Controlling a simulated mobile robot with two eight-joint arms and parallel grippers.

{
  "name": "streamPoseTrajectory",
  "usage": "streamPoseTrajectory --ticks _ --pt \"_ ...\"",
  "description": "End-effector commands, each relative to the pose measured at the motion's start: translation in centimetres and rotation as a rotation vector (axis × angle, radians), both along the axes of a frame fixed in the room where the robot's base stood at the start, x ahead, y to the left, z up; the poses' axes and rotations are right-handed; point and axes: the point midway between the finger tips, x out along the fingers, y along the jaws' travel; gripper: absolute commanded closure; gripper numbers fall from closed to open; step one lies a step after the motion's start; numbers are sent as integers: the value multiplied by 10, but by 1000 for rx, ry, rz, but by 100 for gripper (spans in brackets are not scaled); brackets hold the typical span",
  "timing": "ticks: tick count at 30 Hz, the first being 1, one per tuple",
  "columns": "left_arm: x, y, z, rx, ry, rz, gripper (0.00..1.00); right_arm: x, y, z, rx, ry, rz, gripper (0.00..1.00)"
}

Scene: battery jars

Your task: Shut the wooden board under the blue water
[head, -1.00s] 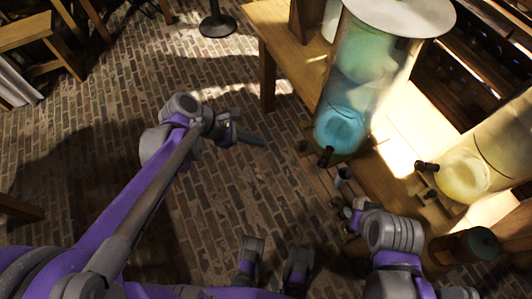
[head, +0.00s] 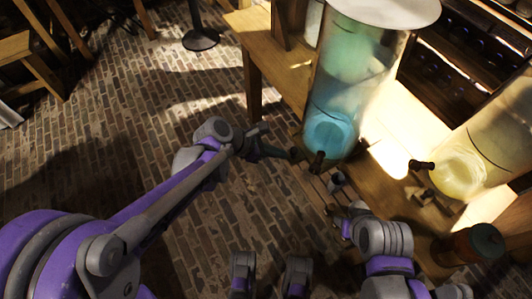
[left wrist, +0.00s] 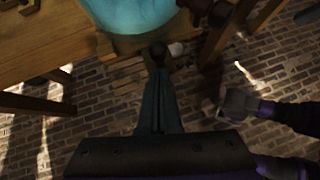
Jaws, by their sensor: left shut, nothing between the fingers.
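The tall glass jar of blue water (head: 345,85) stands on the wooden table with a dark tap (head: 317,160) low on its front. Below the tap, a slatted wooden board (head: 312,186) sticks out from the table edge with a small grey cup (head: 337,181) on it. My left gripper (head: 288,153) is shut and empty, its tips close to the tap and over the board's left side. In the left wrist view its shut fingers (left wrist: 158,85) point at a dark round knob; contact is unclear. My right gripper (head: 350,218) is near the board's front; its jaws are unclear.
A jar of yellow liquid (head: 475,165) with its own dark tap stands to the right on the table (head: 265,50). A dark lidded container (head: 470,245) is at the lower right. Brick floor (head: 120,150) lies open to the left.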

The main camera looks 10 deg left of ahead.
Motion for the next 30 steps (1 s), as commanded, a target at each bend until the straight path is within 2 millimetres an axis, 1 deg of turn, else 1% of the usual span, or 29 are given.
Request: streamPoseTrajectory --ticks 3,15,19,23,26,30 --pt "2 -5 0 0 0 0 100 0 0 0 0 0 0 53" --pt "3 -6 1 0 0 0 100 0 0 0 0 0 0 53" --pt "7 -13 0 0 1 -2 100 0 0 -1 0 0 0 53" --pt "17 -27 0 -2 -1 -3 100 0 0 -2 0 1 0 53" --pt "29 -44 0 -3 -1 -4 100 0 0 -4 0 1 0 53" --pt "49 -74 1 -4 0 -4 100 0 0 -6 0 2 0 53"
